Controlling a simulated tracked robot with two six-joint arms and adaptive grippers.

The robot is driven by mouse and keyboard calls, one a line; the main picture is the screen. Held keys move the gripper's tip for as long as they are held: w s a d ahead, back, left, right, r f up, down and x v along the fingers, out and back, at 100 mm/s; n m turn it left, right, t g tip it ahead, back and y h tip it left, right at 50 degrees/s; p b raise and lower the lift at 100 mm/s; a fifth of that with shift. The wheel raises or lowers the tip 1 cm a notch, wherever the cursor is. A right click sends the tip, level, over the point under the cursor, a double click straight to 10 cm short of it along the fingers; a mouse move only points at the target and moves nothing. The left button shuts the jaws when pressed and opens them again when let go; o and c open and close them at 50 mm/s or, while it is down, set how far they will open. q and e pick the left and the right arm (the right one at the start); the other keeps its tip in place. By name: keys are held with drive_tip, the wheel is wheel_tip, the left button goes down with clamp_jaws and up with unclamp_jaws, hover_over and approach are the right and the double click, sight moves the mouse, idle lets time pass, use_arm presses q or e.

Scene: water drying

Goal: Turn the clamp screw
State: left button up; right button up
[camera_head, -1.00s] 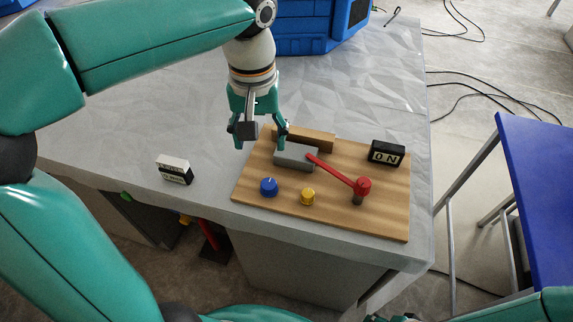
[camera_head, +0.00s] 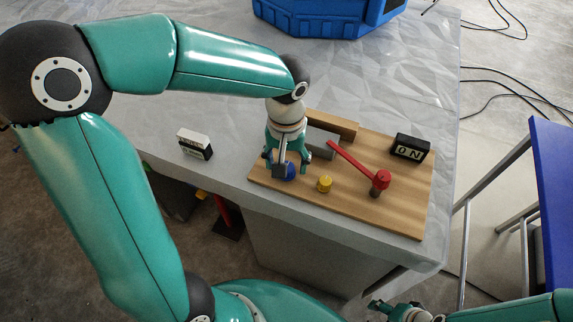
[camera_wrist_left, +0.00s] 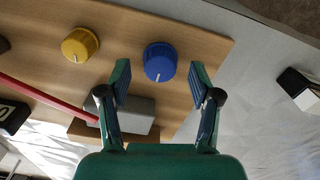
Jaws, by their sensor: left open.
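A wooden board (camera_head: 350,205) carries a blue knob (camera_head: 290,171), a yellow knob (camera_head: 324,183), a red lever (camera_head: 357,165) and a grey block (camera_head: 318,147). I cannot tell which part is called the clamp screw. My left gripper (camera_head: 281,172) points down over the blue knob and partly hides it in the head view. In the left wrist view the blue knob (camera_wrist_left: 160,61) appears between the open, empty fingers, apart from both. The yellow knob (camera_wrist_left: 80,45) is beside it. My right gripper (camera_head: 403,309) is at the bottom edge, and its jaws are unclear.
A black "ON" display (camera_head: 410,148) stands at the board's back right. A small black-and-white box (camera_head: 195,144) is on the grey table (camera_head: 225,105) to the left. A blue case (camera_head: 325,17) is at the back. A blue surface (camera_head: 553,185) is off the table's right side.

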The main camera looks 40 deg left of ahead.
use_arm(q)
drive_tip(key=shift+f, duration=1.15)
drive_tip(key=c, duration=1.1)
drive_tip(key=shift+c, duration=0.2)
